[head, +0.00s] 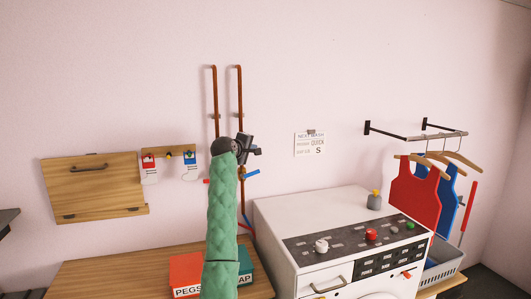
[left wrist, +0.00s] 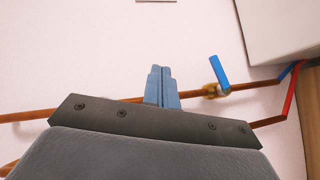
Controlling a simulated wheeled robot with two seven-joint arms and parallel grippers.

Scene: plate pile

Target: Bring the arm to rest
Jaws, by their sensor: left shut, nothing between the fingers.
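My left arm, in a green sleeve, rises through the middle of the head view. Its dark left gripper (head: 256,151) is in front of the wall by two copper pipes (head: 239,95). In the left wrist view the blue-grey fingers of the left gripper (left wrist: 160,72) are together with nothing between them. A copper pipe (left wrist: 250,87) with a blue valve lever (left wrist: 219,72) runs behind the fingers, and the lever is apart from them. My right gripper is in neither view.
A white washing machine (head: 325,213) stands right of the arm. A wooden counter (head: 120,278) with red (head: 186,268) and teal boxes (head: 245,258) lies below. A wooden wall panel (head: 95,185) hangs left. A rail (head: 440,136) with red and blue garments is at right.

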